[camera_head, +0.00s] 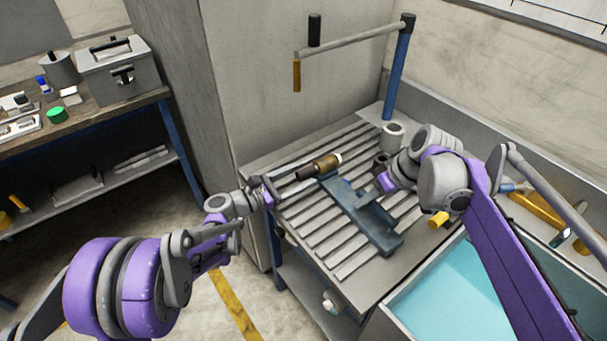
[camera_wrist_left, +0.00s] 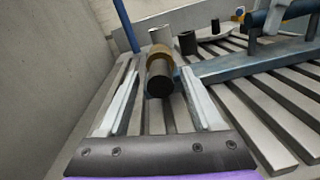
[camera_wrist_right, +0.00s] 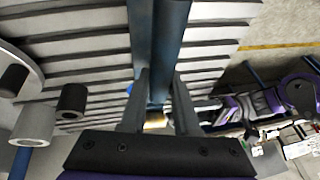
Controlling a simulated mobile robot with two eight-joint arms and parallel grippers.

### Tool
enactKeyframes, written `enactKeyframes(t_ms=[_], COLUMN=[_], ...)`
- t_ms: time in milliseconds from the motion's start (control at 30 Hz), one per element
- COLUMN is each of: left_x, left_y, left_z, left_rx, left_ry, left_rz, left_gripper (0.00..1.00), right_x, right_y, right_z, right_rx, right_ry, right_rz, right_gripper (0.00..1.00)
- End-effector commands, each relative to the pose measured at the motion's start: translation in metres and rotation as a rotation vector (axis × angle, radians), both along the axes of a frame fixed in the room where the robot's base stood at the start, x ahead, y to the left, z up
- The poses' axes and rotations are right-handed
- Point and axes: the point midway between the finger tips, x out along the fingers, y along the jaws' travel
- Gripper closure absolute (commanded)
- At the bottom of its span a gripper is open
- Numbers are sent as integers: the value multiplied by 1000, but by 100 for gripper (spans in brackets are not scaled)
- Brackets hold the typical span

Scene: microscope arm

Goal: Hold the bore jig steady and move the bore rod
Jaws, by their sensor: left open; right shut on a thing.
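The bore rod (camera_head: 326,163), with a dark near end, a brown band and a pale far end, lies on the slatted bench top beside the far end of the bore jig. The blue bore jig (camera_head: 366,222) is a long bar lying across the slats. My left gripper (camera_head: 279,188) is open at the near end of the rod. In the left wrist view the rod (camera_wrist_left: 160,80) shows between and beyond its spread fingers. My right gripper (camera_head: 383,184) is shut on the jig; in the right wrist view the blue bar (camera_wrist_right: 160,50) lies between its fingers.
Grey and dark rings (camera_head: 393,134) stand at the bench's back right. A blue post (camera_head: 398,75) carries a horizontal bar (camera_head: 350,42) above the bench. A turquoise-lined tray (camera_head: 450,295) is at the front right. The left shelf unit (camera_head: 80,130) is apart.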

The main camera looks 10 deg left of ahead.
Motion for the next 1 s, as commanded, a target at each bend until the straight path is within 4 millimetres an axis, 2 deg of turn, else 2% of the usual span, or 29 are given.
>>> enactKeyframes(t_ms=[300,500,667,1000], left_x=[-43,-64,-71,-72], left_y=[52,74,82,82], left_z=[0,0,0,0], left_rx=[1,1,1,0], left_ry=[0,0,1,0], left_rz=[5,2,0,-1], left_gripper=[33,33,33,33], right_x=[0,0,0,0], right_y=[0,0,0,0], right_z=[0,0,0,1], right_rx=[0,1,1,1], right_ry=[-1,0,0,0], right_rz=[-1,-1,-1,-1], right_gripper=[100,100,100,100])
